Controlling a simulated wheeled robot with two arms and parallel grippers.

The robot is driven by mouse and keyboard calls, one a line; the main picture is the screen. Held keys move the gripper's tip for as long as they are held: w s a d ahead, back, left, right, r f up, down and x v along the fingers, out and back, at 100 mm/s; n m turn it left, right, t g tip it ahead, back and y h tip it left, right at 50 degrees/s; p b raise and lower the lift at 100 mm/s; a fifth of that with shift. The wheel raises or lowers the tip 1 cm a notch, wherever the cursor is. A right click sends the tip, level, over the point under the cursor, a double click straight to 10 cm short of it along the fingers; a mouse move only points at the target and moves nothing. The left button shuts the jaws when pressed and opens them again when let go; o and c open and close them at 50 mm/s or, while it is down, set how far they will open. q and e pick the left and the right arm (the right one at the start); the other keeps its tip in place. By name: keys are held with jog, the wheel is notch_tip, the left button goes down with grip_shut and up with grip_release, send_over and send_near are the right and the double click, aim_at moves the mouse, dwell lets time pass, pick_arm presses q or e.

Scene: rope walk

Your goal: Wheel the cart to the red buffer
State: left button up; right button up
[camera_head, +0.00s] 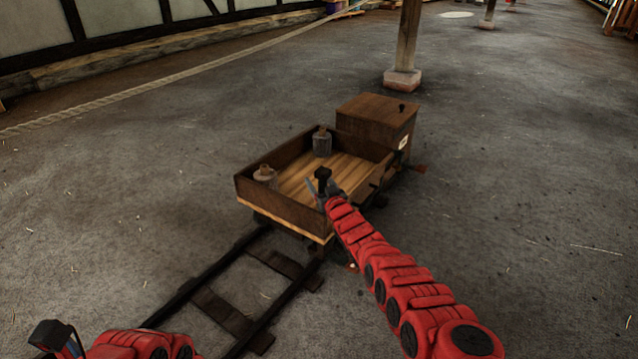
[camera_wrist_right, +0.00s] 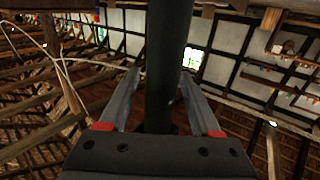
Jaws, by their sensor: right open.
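The wooden cart (camera_head: 287,213) stands on the rails in the middle of the head view, its open bed holding two grey lidded objects. My right gripper (camera_head: 321,194) is at this post. In the right wrist view the dark post (camera_wrist_right: 167,40) stands between the open fingers of my right gripper (camera_wrist_right: 157,78). My left gripper (camera_head: 62,338) is low at the left edge, away from the cart; its jaws are unclear.
A brown wooden box (camera_head: 377,117) with a black knob stands just behind the cart bed. Dark rails (camera_head: 208,278) with sleepers run toward me. A post on a stone foot (camera_head: 403,79) stands farther back. A rope (camera_head: 165,79) stretches at left. The floor at right is clear.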

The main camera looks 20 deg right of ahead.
grip_shut()
dwell(1.4)
